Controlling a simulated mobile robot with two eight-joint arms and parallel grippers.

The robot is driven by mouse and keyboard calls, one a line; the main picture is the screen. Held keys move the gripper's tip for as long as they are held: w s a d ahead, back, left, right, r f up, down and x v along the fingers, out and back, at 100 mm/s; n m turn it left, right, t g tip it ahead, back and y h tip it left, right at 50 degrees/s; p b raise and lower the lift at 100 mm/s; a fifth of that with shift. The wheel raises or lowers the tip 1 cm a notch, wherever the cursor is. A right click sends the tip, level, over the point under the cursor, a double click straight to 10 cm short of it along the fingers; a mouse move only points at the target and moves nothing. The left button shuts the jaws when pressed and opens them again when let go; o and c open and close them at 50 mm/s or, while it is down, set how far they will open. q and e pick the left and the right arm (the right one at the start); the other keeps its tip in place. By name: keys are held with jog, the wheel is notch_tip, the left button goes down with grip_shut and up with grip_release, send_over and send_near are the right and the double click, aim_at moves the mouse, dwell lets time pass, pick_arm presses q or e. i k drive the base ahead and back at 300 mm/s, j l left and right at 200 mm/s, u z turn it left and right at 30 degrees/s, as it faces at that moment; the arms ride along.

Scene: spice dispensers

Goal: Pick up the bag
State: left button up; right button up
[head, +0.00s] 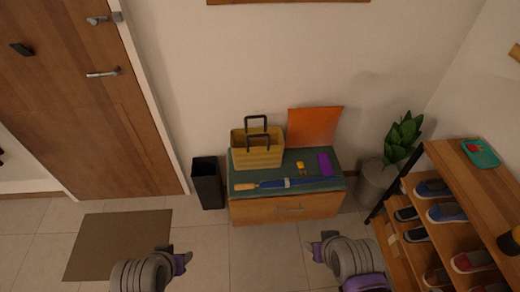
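A yellow bag (257,155) with two dark upright handles stands on the left part of a low wooden bench (318,206) with a dark green top, close to the wall. My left gripper (176,257) is at the bottom of the head view, over the floor in front and to the left of the bench. My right gripper (322,245) is at the bottom, in front of the bench's right part. Both are well apart from the bag. Their fingers are too small and dark to tell whether they are open.
A blue umbrella (285,183), a purple item (325,163), a small yellow item (301,168) and an orange panel (313,127) share the bench top. A black bin (208,183) stands left, a potted plant (401,140) and shoe rack (478,190) right. Floor ahead is clear.

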aim_at(257, 144)
jog(key=i+j+z, duration=0.2)
jog(key=i+z, duration=0.2)
jog(key=i+j+z, duration=0.75)
jog(key=i+j, duration=0.05)
jog(key=i, duration=0.05)
